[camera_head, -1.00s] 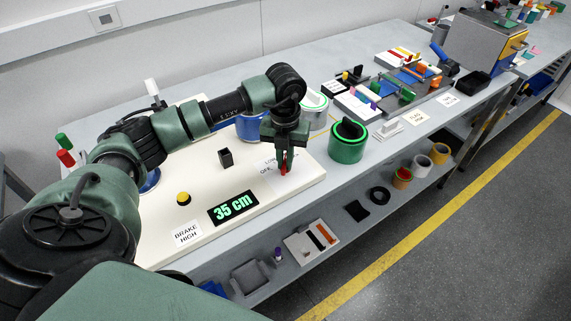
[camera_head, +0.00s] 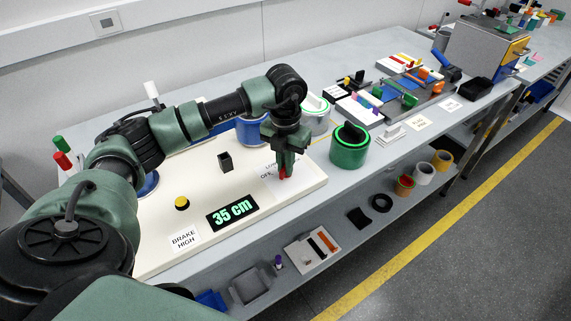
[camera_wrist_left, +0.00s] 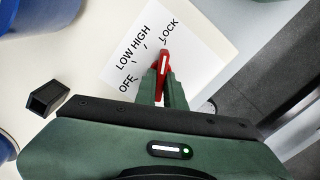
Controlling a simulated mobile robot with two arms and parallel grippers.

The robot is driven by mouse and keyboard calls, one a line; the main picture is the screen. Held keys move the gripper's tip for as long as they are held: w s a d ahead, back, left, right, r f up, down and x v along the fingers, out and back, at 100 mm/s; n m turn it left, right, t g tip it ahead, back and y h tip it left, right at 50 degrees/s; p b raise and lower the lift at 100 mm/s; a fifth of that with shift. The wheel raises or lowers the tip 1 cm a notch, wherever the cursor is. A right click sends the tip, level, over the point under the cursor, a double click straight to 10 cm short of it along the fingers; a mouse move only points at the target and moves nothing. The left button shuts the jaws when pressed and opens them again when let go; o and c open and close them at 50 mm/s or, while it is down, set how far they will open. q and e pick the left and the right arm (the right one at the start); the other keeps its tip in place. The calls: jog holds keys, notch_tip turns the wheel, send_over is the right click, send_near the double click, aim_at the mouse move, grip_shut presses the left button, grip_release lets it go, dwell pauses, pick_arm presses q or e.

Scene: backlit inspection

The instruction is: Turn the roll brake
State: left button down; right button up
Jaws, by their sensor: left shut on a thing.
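The roll brake is a red knob (camera_wrist_left: 163,66) with a white line, on a white plate (camera_wrist_left: 197,50) marked OFF, LOW, HIGH and LOCK. In the left wrist view the line points up, close to the mark by LOCK. My left gripper (camera_head: 283,172) points down over the plate, with its fingers shut on the knob's two sides. It partly hides the knob and the lettering in the head view. My right gripper is not in view.
A black square post (camera_head: 225,162) and a yellow button (camera_head: 182,203) stand on the cream board (camera_head: 210,180). A green roll (camera_head: 349,150) stands just right of the board. Blue rolls (camera_head: 250,131) stand behind my arm. The table's front edge is close.

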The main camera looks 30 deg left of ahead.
pick_arm(q)
jog(key=c, duration=1.5)
grip_release()
notch_tip(320, 180, up, 8)
jog(key=shift+b, duration=0.75)
jog(key=shift+f, duration=0.1)
